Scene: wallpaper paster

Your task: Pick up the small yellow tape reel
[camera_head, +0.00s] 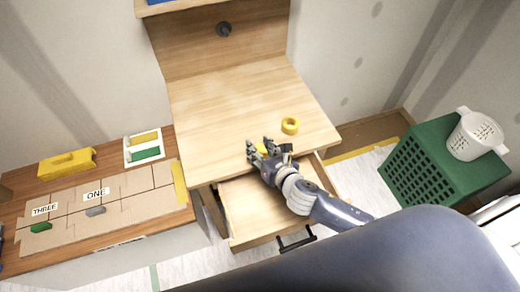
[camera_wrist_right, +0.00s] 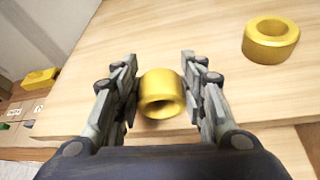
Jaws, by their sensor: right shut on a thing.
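The small yellow tape reel (camera_wrist_right: 161,88) sits between the two fingers of my right gripper (camera_wrist_right: 159,85) in the wrist view, with its hole facing the camera. The gripper is shut on it, near the desk's front edge. In the head view my right gripper (camera_head: 266,150) is above the front edge of the desk, and the held reel (camera_head: 262,149) is partly hidden by the fingers. A second, larger-looking yellow reel (camera_head: 290,126) lies on the desk apart from the gripper; it also shows at upper right in the wrist view (camera_wrist_right: 270,41). My left gripper is not in view.
The wooden desk (camera_head: 235,95) is mostly bare. Its drawer (camera_head: 245,212) is pulled open below my right arm. A low table at left holds cardboard pieces (camera_head: 120,211) and a yellow block (camera_head: 67,162). A green crate (camera_head: 437,160) with a white basket (camera_head: 475,136) stands at right.

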